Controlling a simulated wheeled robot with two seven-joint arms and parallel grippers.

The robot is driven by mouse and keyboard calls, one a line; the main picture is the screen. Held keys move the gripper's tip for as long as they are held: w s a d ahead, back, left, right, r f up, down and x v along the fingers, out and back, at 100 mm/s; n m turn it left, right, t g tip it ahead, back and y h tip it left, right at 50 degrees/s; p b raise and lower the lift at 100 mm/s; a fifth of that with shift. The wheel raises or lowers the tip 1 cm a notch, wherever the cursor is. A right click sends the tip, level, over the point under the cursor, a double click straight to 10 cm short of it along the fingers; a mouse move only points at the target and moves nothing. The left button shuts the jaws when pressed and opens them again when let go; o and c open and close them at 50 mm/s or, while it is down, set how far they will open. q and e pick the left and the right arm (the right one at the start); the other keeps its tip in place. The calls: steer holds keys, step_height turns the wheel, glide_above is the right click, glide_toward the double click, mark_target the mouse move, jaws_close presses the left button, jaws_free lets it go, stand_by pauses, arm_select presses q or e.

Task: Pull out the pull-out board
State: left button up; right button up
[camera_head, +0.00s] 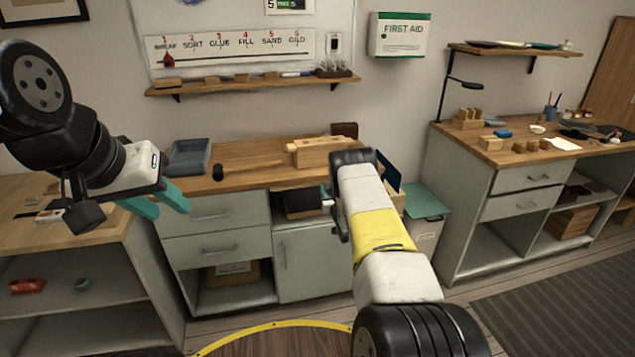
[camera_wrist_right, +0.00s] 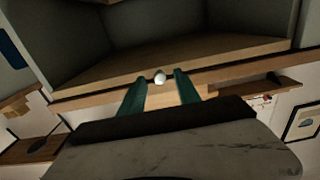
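In the right wrist view a pale wooden board (camera_wrist_right: 100,92) shows its long front edge, with a small round light knob (camera_wrist_right: 160,78) on it. The two teal fingers of my right gripper (camera_wrist_right: 161,82) stand apart on either side of the knob; I cannot tell whether they touch it. In the head view my right gripper (camera_head: 326,198) is at the front of the middle bench, below its worktop, mostly hidden by my forearm. The board is not clearly visible there. My left gripper (camera_head: 158,203) is open and empty in front of the bench's left end.
The middle bench (camera_head: 240,155) carries a grey tray (camera_head: 188,157), a dark cylinder (camera_head: 218,173) and a wooden block (camera_head: 318,152). Drawers (camera_head: 213,211) and a cupboard door (camera_head: 316,262) are below. A side bench (camera_head: 50,235) stands left. The floor at right is mostly open.

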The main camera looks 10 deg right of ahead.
steer(key=shift+w, duration=0.6)
jaws_close()
stand_by(1.1)
